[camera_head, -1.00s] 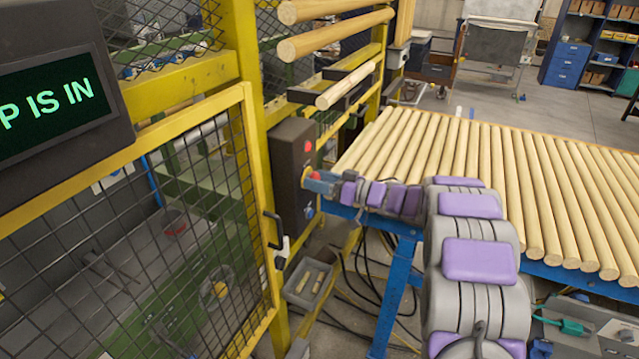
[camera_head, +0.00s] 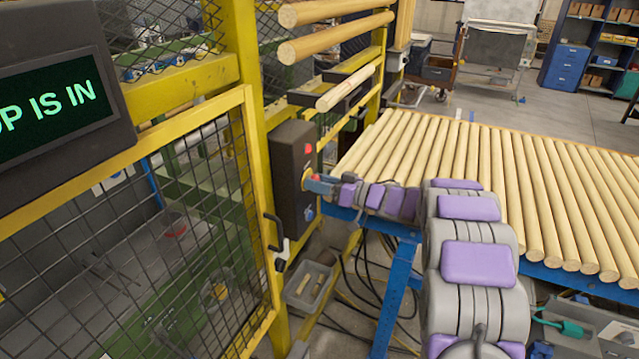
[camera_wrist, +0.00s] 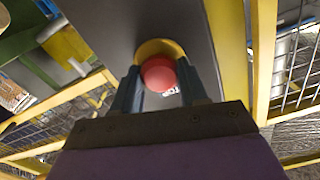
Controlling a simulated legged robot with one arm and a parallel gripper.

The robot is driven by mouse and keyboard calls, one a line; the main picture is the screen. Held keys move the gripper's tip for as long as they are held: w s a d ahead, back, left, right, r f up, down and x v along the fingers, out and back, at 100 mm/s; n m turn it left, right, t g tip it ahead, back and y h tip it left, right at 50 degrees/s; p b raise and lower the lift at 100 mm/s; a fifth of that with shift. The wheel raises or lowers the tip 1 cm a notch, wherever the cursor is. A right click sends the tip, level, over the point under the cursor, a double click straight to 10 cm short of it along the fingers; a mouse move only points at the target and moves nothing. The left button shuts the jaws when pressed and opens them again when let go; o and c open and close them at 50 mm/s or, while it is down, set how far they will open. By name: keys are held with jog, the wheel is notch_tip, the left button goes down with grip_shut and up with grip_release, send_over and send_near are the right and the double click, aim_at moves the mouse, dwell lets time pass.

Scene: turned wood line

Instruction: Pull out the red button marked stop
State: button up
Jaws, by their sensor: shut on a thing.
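The red button (camera_wrist: 158,74) shows in the wrist view, round and domed, on a yellow collar (camera_wrist: 153,48) on a dark control box (camera_head: 292,165). My gripper (camera_head: 314,181) is at the box face in the body camera view, where it mostly hides the button. In the wrist view my gripper (camera_wrist: 160,88) has one finger on each side of the button and is shut on it. A bit of white lettering shows below the button, too small to read. A display (camera_head: 50,108) at the left reads "OP IS IN", its start cut off.
A yellow post (camera_head: 245,70) and mesh gate (camera_head: 130,240) stand left of the box. A blue-framed table with wooden rods (camera_head: 480,180) lies to the right, close to my arm. More rods (camera_head: 335,35) rest above. A grey bin (camera_head: 308,284) is on the floor below.

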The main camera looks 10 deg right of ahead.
jog(key=shift+d+p, duration=0.25)
jog(key=shift+p, duration=0.3)
grip_shut()
jog(key=shift+s+d+f+p, duration=0.1)
jog(key=shift+s+d+p, duration=0.35)
jog(key=shift+p, duration=0.45)
jog(key=o, duration=0.8)
grip_release()
jog(key=o, duration=0.4)
jog(key=shift+d, duration=0.2)
jog(key=shift+o, duration=0.2)
jog(key=p+v, duration=0.3)
jog(key=v, duration=1.4)
jog(key=shift+d, duration=0.25)
jog(key=shift+s, duration=0.1)
